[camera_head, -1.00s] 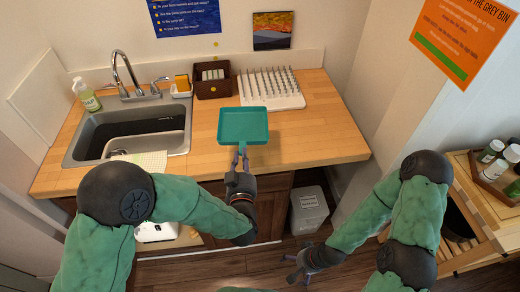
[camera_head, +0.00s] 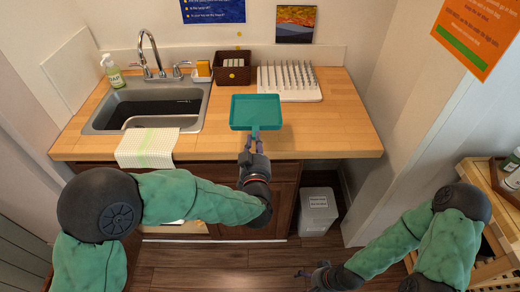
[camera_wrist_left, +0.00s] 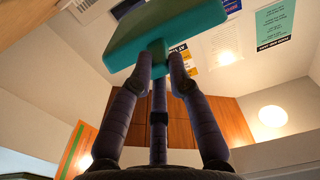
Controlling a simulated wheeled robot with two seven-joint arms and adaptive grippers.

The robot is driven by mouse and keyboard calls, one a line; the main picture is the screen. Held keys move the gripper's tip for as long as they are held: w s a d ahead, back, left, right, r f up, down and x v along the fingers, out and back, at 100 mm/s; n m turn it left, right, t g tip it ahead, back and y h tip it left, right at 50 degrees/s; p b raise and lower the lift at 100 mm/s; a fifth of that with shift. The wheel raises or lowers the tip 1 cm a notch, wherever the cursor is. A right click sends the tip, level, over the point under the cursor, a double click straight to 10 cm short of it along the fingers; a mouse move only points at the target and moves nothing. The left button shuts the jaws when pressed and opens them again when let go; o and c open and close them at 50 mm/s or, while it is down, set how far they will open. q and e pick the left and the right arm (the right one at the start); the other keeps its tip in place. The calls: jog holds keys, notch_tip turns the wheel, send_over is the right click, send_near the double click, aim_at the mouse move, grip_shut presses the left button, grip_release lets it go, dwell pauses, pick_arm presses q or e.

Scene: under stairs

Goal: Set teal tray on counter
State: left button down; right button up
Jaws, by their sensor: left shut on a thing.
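The teal tray (camera_head: 255,111) is a shallow rectangle with a raised rim, seen in the head view over the front part of the wooden counter (camera_head: 320,130). My left gripper (camera_head: 254,140) is shut on the tray's near edge. In the left wrist view, the gripper's fingers (camera_wrist_left: 160,72) close on the tray (camera_wrist_left: 165,35), which is seen from below. I cannot tell whether the tray touches the counter. My right gripper (camera_head: 310,274) is low over the floor at the right, apart from the counter, and its fingers are too small to read.
A sink (camera_head: 150,105) with a faucet is at the left, with a checked towel (camera_head: 147,148) over the front edge. A brown caddy (camera_head: 233,70) and a white drying rack (camera_head: 290,85) stand behind the tray. The counter to the right is clear. A grey bin (camera_head: 318,210) stands below.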

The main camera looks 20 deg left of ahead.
pick_arm(q)
jog(key=w+f+b, duration=0.5)
jog(key=w+f, duration=0.1)
jog(key=f, duration=0.3)
jog(key=shift+w+a+f, duration=0.25)
jog(key=shift+w+f, duration=0.1)
jog(key=shift+w, duration=0.05)
jog(key=shift+f, duration=0.1)
jog(key=shift+f+b, duration=0.35)
jog(key=shift+b, duration=0.05)
jog(key=shift+f, duration=0.2)
jog(key=c, duration=1.2)
grip_release()
jog(key=shift+s, duration=0.1)
